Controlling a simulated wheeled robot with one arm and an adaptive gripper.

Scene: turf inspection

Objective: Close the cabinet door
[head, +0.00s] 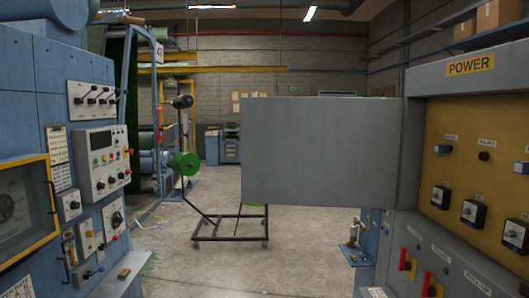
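A flat grey cabinet door (318,150) stands open in the middle of the head view. Its broad face is toward me, and its right edge meets the grey-blue cabinet (412,150) marked POWER at the right. I see no handle or latch on the face that shows. My gripper is not in view.
A blue control console (60,100) with switches and a yellow-framed window stands at the left. A wheeled cart (230,238) with a green roll (186,163) stands behind the door to the left. The concrete floor (215,275) between console and cabinet is mostly clear.

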